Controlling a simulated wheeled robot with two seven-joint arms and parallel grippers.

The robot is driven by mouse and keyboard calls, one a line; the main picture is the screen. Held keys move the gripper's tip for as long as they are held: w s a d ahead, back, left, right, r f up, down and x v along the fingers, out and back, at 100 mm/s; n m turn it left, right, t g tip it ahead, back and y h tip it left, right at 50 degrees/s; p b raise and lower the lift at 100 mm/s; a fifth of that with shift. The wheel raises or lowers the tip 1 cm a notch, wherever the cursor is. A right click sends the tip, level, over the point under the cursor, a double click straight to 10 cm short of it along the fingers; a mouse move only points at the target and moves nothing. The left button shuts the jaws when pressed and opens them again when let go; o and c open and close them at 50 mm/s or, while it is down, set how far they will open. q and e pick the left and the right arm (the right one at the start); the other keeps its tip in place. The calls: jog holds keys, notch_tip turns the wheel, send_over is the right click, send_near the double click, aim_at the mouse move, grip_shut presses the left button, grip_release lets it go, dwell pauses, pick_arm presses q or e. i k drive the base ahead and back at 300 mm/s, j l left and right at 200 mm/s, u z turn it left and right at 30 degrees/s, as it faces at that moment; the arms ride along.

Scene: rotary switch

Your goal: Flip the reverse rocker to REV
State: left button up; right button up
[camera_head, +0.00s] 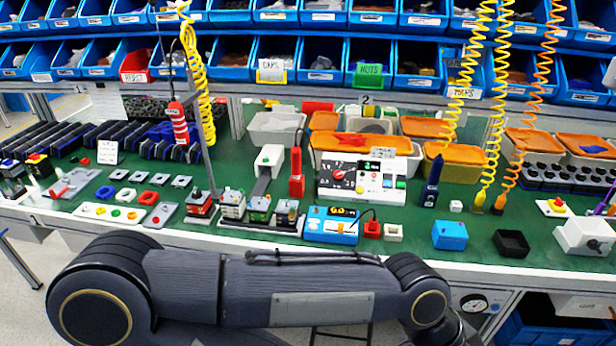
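A white control panel (362,193) with a dial, small knobs and coloured buttons stands on the green workbench, right of centre. Small dark, red and green controls sit to the right of the dial. The labels are too small to read, so I cannot tell which control is the reverse rocker or how it is set. One of my arms lies across the foreground, below the bench edge. Neither of my grippers shows in this view.
A blue meter box (331,225) and a red block (372,229) stand in front of the panel. A red bottle-like tool (297,175) stands to its left. Coiled yellow hoses hang at the right. A blue box (450,235) and black tray (511,243) sit near the front edge.

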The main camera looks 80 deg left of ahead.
aim_at(387, 177)
jog(key=u, duration=2.35)
jog(key=i+j, duration=0.15)
jog(key=i, duration=0.25)
jog(key=i+j, duration=0.15)
jog(key=i, duration=0.25)
jog(key=i+j, duration=0.15)
jog(key=i, duration=0.3)
